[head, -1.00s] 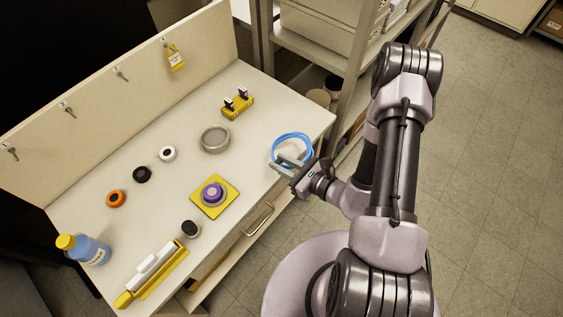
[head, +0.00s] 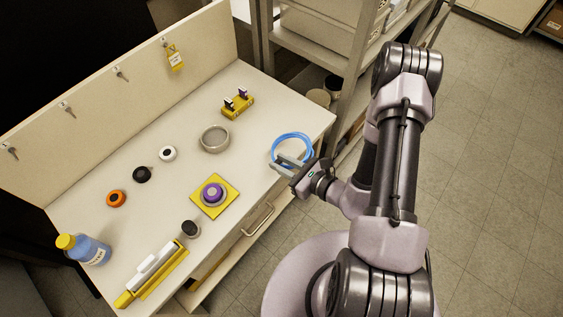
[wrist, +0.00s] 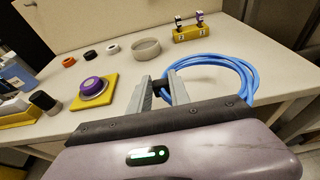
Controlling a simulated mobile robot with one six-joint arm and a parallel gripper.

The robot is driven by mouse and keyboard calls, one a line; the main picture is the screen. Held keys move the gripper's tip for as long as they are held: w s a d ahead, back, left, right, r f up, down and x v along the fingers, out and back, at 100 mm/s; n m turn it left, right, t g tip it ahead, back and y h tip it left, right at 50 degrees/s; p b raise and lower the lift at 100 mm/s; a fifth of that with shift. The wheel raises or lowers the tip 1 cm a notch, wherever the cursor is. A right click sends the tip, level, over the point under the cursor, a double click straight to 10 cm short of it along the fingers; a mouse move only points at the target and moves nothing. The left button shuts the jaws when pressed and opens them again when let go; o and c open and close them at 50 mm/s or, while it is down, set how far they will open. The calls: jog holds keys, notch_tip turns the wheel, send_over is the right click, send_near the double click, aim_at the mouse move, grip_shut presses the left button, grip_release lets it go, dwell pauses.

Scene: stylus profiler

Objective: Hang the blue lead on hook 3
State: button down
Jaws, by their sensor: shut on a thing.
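The blue lead (head: 291,148) is a coil of several loops at the right end of the bench; in the wrist view its loops (wrist: 243,75) spread right of the fingers. My gripper (head: 289,162) is at the coil's near side, shut on it. In the wrist view a small dark piece sits between the fingertips (wrist: 164,85). I cannot tell whether the coil touches the bench. Several hooks sit along the back panel: far left (head: 10,150), then (head: 67,108), (head: 120,73), and one at right bearing a yellow tag (head: 175,58). Their numbers are not readable.
On the bench (head: 110,240) are a yellow block with two small upright pieces (head: 238,104), a grey round dish (head: 214,139), a purple knob on a yellow plate (head: 214,195), several small round pieces, a blue bottle (head: 91,252) and a yellow-white tool (head: 152,272). Shelving (head: 330,45) stands behind right.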

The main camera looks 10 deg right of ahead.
jog(key=s+d+r+p, duration=0.2)
jog(key=s+r+p, duration=0.1)
jog(key=r, duration=0.3)
jog(key=s+d+r+p, duration=0.2)
jog(key=s+r+p, duration=0.1)
jog(key=r+p, duration=0.2)
jog(key=shift+s+d+r+p, duration=0.25)
jog(key=shift+d+r+p, duration=0.15)
jog(key=shift+r, duration=0.1)
